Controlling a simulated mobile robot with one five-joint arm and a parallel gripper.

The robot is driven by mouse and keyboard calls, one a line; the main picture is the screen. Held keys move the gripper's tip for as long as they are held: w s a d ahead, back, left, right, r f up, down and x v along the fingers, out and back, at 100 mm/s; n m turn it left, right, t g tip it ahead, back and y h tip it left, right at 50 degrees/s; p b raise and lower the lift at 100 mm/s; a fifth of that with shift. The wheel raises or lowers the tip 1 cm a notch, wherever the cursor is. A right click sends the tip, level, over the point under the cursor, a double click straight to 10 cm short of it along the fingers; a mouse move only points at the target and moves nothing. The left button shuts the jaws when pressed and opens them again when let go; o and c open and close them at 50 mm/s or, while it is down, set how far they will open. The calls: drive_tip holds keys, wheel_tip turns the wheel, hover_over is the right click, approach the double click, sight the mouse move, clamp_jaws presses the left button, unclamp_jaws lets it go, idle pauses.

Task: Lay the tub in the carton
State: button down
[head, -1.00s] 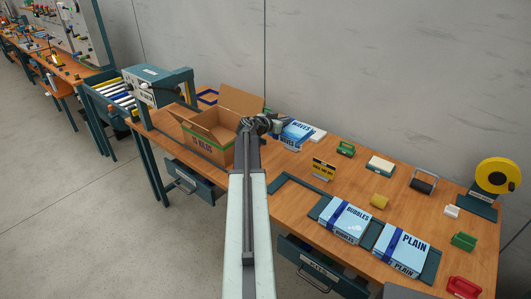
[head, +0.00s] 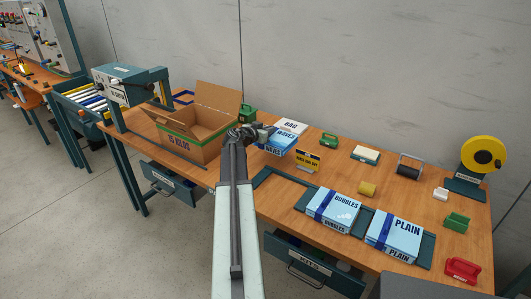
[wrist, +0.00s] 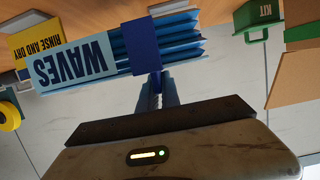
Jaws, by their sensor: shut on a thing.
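The open cardboard carton (head: 190,151), with a green stripe, stands on the bench with its flaps up. My gripper (head: 263,133) is just right of it and shut on the blue WAVES pack (head: 281,141). In the wrist view my gripper (wrist: 155,82) meets this pack (wrist: 85,64) at its dark blue band; its stacked blue layers show. Whether the pack is clear of the bench is hard to tell. I see nothing that is clearly a tub.
A white BAG pack (head: 292,126) lies behind the WAVES pack. A yellow sign (head: 308,160) stands to its right. The BUBBLES pack (head: 333,208) and PLAIN pack (head: 394,235) lie at the front right.

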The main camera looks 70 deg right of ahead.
wheel_tip(320, 180, down, 8)
drive_tip(key=b, duration=0.6)
drive_tip(key=shift+r, duration=0.35)
drive_tip(key=shift+f, duration=0.15)
drive_tip(key=c, duration=1.6)
unclamp_jaws()
drive_tip(key=shift+o, duration=0.2)
